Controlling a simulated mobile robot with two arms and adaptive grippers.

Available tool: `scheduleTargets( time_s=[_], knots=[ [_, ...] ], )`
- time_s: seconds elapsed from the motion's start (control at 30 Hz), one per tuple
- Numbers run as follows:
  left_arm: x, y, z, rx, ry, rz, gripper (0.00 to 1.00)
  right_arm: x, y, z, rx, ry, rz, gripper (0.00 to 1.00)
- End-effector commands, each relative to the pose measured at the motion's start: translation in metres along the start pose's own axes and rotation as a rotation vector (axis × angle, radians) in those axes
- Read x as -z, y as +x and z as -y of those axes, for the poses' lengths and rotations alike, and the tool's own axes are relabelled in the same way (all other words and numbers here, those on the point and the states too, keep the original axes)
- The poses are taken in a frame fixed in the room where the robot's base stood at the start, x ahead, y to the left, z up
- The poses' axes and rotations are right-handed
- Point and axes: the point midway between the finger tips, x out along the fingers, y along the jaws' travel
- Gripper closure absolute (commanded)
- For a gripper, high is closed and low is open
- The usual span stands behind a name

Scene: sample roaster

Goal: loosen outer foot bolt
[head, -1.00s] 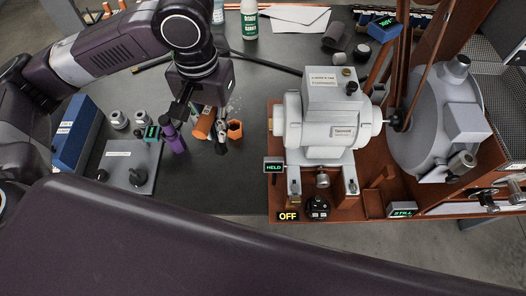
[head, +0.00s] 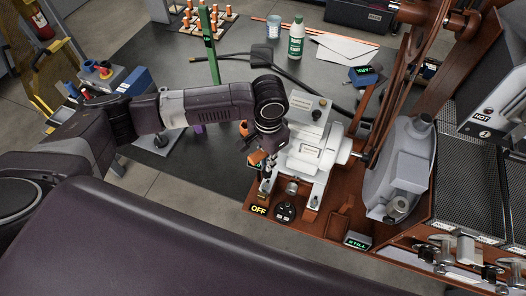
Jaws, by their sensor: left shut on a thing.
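The grey motor (head: 312,150) stands on the red-brown roaster base, right of my left gripper. My left gripper (head: 261,160) points down beside the motor's near left corner. It is shut on an orange-handled tool (head: 257,157), whose lower end reaches down toward the motor's left foot. The outer foot bolt is hidden or too small to make out there, so I cannot tell whether the tool touches it. A silver knob (head: 292,188) shows at the motor's front. My right gripper is not in view.
An "OFF" sign (head: 259,209) and black switch (head: 286,212) sit at the base's front edge. A "STILL" sign (head: 356,241) is further right. The grey roaster drum (head: 400,165) stands right of the motor.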

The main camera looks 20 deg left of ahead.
Motion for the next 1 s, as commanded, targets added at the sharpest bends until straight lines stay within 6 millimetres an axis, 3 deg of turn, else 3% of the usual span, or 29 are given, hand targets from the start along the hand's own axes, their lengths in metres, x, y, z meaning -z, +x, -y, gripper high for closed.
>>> scheduleTargets(
  time_s=[0.4,0.7,1.0],
  knots=[
    [0.002,0.003,0.000,0.000,0.021,-0.002,1.00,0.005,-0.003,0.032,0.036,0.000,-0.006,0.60],
    [0.001,0.000,-0.001,0.002,0.020,-0.001,1.00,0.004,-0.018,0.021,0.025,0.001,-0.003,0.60],
    [0.001,0.037,0.000,0.003,0.019,-0.001,1.00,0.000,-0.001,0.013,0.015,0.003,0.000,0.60]
  ],
)
